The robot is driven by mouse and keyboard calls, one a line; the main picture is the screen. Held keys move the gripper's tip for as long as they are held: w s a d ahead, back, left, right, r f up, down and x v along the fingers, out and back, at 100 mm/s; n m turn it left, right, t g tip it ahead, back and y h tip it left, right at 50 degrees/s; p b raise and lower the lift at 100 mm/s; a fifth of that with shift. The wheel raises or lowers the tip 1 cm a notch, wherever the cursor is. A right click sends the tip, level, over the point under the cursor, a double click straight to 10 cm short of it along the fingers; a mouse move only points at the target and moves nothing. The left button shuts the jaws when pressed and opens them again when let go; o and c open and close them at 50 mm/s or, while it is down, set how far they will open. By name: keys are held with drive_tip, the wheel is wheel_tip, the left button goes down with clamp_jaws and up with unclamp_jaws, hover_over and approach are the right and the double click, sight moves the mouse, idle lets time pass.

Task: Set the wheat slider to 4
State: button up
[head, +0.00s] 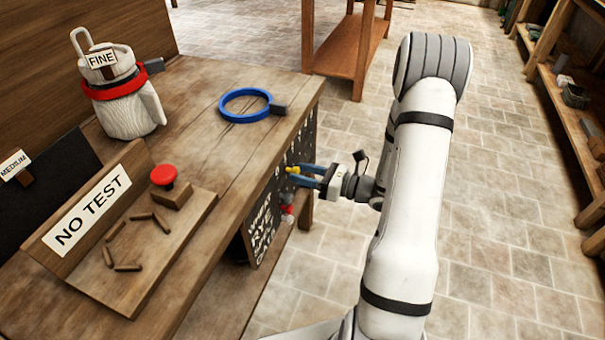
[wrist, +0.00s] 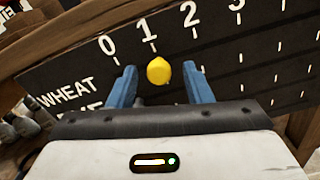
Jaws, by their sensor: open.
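The wheat slider's yellow knob (wrist: 158,70) sits just below the 1 mark on a dark board (wrist: 80,63) with white numbers and the label WHEAT at its left. My gripper (wrist: 160,75) is open, with one blue finger on each side of the knob. I see gaps between the knob and both fingers. In the head view, the knob (head: 293,169) shows at my gripper (head: 297,173), which faces the board (head: 264,222) on the bench's side. The numbers 0 to 3 are readable; the 4 is not in the wrist view.
Below the yellow knob, a red knob (head: 288,209) and a pale one show on the board. On the bench are a blue ring (head: 222,110), a sack (head: 127,113) marked FINE with a red ring, and a NO TEST stand (head: 160,240) with a red button. Open floor lies right.

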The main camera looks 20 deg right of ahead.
drive_tip(key=shift+c, duration=0.5)
clamp_jaws()
